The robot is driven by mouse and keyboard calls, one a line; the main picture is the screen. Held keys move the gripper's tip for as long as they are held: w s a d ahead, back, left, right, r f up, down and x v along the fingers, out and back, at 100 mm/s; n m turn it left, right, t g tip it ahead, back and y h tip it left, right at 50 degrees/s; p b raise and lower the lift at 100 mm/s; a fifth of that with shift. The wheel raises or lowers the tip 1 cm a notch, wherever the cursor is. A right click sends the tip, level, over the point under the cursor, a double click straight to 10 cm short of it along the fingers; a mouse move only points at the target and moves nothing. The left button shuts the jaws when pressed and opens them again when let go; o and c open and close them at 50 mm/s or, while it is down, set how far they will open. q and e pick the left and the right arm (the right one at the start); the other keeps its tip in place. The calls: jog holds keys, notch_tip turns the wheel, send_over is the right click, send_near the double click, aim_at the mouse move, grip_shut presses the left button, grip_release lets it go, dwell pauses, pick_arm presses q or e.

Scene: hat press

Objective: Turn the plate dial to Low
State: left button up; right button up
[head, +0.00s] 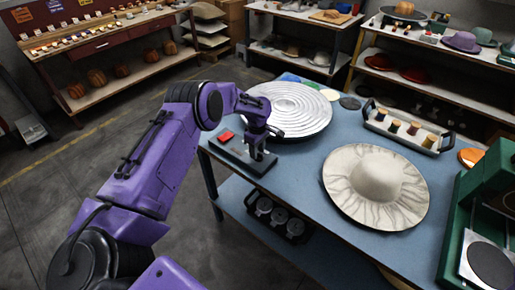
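A dark control box (232,152) with a red switch (226,136) stands at the left front corner of the blue table. My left gripper (258,154) points down over the right part of this box, at or very close to its top. The plate dial is not clearly visible; the fingers cover that part of the box. Whether the fingers hold anything is too small to tell. A large round silver ridged plate (292,108) lies just behind the box. My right gripper is not in view.
A cream wide-brimmed hat (378,175) lies on the blue table (300,185). A tray of spools (405,128) stands behind it. A green press (462,225) is at the right edge. Shelves with hats (465,42) line the back.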

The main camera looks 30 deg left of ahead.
pick_arm(q)
jog(key=shift+s, duration=0.1)
jog(key=shift+c, duration=0.3)
grip_shut()
jog(key=m+b, duration=0.1)
jog(key=m, duration=0.2)
jog(key=shift+w+m+b, duration=0.2)
jog(key=shift+m+b, duration=0.15)
jog(key=shift+m, duration=0.05)
jog(key=m+b, duration=0.1)
jog(key=m, duration=0.3)
jog(key=shift+w+d+m, duration=0.1)
jog(key=shift+m, duration=0.2)
jog(key=m+b, duration=0.1)
jog(key=m, duration=0.4)
jog(key=shift+w+d, duration=0.1)
jog(key=shift+d, duration=0.05)
jog(key=shift+d+m+b, duration=0.15)
jog(key=shift+m+b, duration=0.2)
jog(key=shift+m, duration=1.95)
